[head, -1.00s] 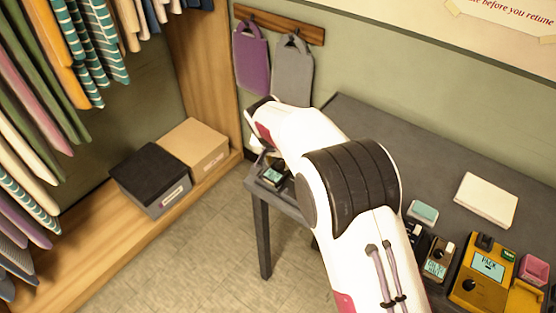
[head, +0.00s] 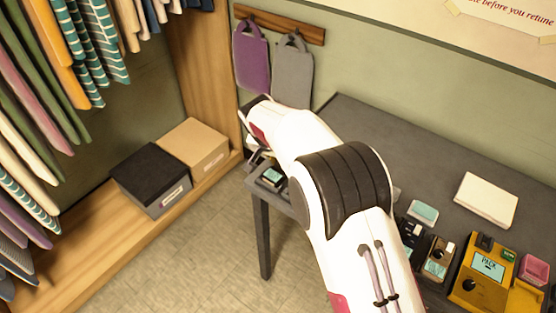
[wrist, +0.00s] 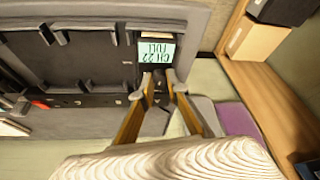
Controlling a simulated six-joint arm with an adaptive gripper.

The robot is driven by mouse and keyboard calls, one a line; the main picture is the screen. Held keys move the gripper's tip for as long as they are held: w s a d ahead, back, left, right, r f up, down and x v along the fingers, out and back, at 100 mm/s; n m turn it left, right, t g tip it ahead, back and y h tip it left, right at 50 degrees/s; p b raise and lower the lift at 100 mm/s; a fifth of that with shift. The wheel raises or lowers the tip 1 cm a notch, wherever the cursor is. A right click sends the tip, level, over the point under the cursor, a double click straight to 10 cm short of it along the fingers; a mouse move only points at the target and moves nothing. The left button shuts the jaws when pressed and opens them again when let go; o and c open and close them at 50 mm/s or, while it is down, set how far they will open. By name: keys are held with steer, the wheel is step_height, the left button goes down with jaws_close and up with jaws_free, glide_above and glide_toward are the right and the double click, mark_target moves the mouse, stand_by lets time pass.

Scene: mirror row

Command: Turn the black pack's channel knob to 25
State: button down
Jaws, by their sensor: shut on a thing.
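The black pack (wrist: 147,20) lies at the table's left end. Its lit screen (wrist: 156,49) appears upside down in the wrist view and seems to read CH 22 and FULL. In the head view the black pack (head: 271,178) sits near the table corner, its screen too small to read. My gripper (wrist: 159,84) is at the pack's edge just beyond the screen, its fingers closed around a small dark knob. The fingers largely hide the knob, so its pointer cannot be seen. In the head view my arm hides the fingertips.
Other packs stand at the table's right, including a brown one (head: 439,259) and a yellow one (head: 484,274). A white pad (head: 486,200) lies behind them. Boxes (head: 151,180) sit on the wooden shelf at left. The table's back middle is clear.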

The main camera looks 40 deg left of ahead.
steer(key=shift+m+h, duration=0.6)
steer(key=shift+m, duration=1.1)
steer(key=shift+s, duration=0.1)
steer(key=c, duration=2)
jaws_free()
steer(key=shift+f, duration=0.1)
steer(key=shift+o, duration=0.2)
steer(key=shift+s+r, duration=0.15)
steer(key=shift+r, duration=0.3)
steer(key=shift+s+r, duration=0.15)
steer(key=shift+s, duration=0.05)
steer(key=s, duration=1.1)
steer(key=shift+s, duration=0.35)
